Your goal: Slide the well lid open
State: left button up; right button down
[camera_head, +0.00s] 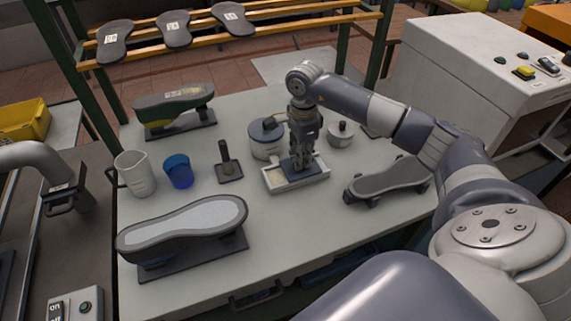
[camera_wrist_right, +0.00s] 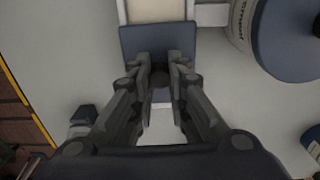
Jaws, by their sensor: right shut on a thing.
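The well (camera_head: 284,185) is a shallow, pale rectangular tray on the table in the head view. Its lid (camera_head: 303,172) is a dark blue flat plate over the middle part; the left part of the well lies open, with a pale inside. In the wrist view the lid (camera_wrist_right: 157,40) sits under the fingertips and the open well (camera_wrist_right: 156,10) shows beyond it. My right gripper (camera_head: 299,165) points down and is shut on a small dark knob (camera_wrist_right: 159,80) on the lid. My left gripper is not clearly in view.
A blue-lidded pot (camera_head: 266,138) stands close behind the well, and another pot (camera_head: 340,133) behind right. A brush-like tool on a base (camera_head: 229,169), a blue cup (camera_head: 178,171) and a white jug (camera_head: 134,174) stand left. A shoe last (camera_head: 185,227) lies in front left, and a sole on a stand (camera_head: 388,180) right.

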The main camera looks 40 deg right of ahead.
jog(key=d, duration=0.3)
jog(key=shift+s+d+b, duration=0.1)
jog(key=shift+s+b, duration=0.25)
jog(key=shift+d, duration=0.2)
jog(key=shift+r, duration=0.1)
jog(key=c, duration=1.5)
grip_release()
jog(key=shift+s+d, duration=0.1)
jog(key=shift+r, duration=0.35)
notch_tip(320, 180, up, 11)
jog(key=shift+r, duration=0.15)
